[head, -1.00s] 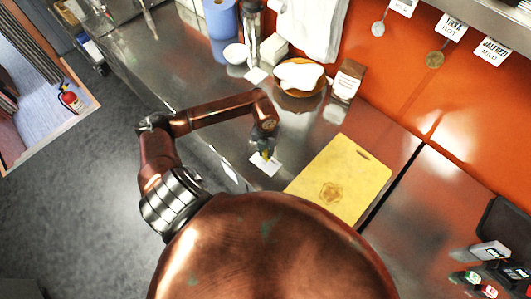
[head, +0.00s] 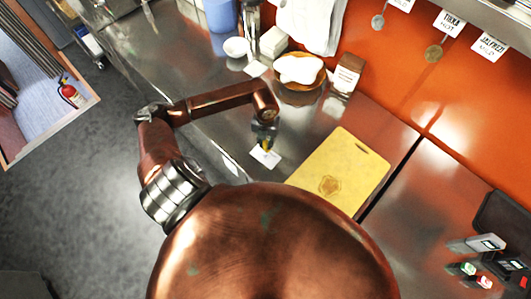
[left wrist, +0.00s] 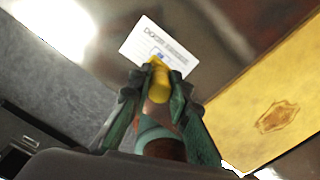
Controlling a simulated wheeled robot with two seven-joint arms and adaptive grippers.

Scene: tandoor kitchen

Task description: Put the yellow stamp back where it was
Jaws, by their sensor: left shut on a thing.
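My left gripper (head: 264,138) is over the counter, pointing down at a white printed card (head: 269,160). In the left wrist view its fingers (left wrist: 155,90) are shut around the yellow stamp (left wrist: 158,82). The stamp's yellow end points towards the card (left wrist: 150,45) and overlaps its lower edge in that view. I cannot tell whether the stamp touches the card or is just above it. The fingers hide part of the stamp. My right gripper is not in view.
A yellow cutting board (head: 340,172) lies right of the card, also in the left wrist view (left wrist: 270,90). Farther back are a white bowl (head: 236,47), a plate of dough (head: 299,70) and a brown-and-white packet (head: 346,73). The counter's front edge is close to the card.

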